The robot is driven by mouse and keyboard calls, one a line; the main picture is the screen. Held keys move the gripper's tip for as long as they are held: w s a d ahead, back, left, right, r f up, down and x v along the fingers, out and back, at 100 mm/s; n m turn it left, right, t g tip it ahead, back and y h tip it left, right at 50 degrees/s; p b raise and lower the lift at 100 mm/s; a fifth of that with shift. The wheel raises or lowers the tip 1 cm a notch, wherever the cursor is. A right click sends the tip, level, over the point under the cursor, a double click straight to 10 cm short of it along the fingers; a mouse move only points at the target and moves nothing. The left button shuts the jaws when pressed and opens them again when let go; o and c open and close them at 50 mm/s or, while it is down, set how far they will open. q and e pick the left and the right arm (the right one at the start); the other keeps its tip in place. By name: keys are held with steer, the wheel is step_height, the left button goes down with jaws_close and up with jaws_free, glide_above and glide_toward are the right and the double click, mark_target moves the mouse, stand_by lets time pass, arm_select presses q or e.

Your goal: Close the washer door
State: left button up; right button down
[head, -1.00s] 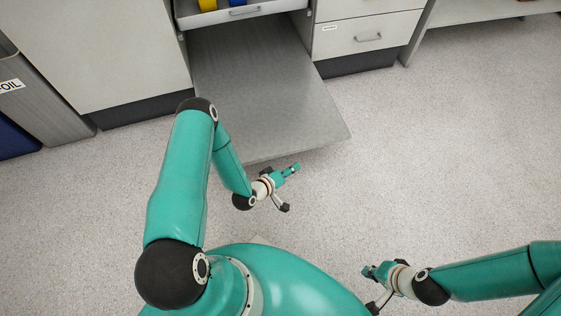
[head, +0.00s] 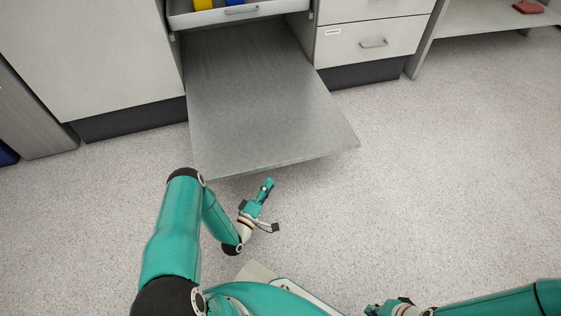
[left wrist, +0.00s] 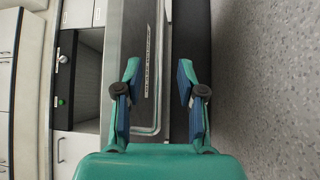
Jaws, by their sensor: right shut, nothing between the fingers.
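The washer door (head: 262,105) is a flat grey panel, folded down and open, sticking out over the floor below a drawer. My left gripper (head: 268,185) is just in front of the door's near edge, apart from it in the head view, pointing towards it. In the left wrist view my left gripper (left wrist: 158,80) has its fingers spread, with nothing between them. My right gripper (head: 372,309) is shut and empty at the bottom edge of the head view, partly cut off.
An open rack drawer (head: 235,12) with yellow and blue items sits above the door. White cabinets (head: 95,50) and drawers (head: 370,42) flank it. A grey bin (head: 35,110) stands at the left. A red item (head: 528,6) lies on a shelf at the right. The speckled floor (head: 440,170) is clear.

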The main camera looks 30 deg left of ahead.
arm_select(q)
steer(key=shift+w+a+r+b, duration=0.2)
steer(key=shift+w+b, duration=0.4)
steer(key=shift+w, duration=1.3)
steer(key=shift+w+a+r+b, duration=0.1)
steer(key=shift+w+r+b, duration=0.3)
steer(key=shift+w, duration=1.5)
steer(key=shift+w+a+r+b, duration=0.15)
steer(key=shift+w+b, duration=0.6)
steer(key=shift+w, duration=1.15)
steer(key=shift+f, duration=0.1)
jaws_close()
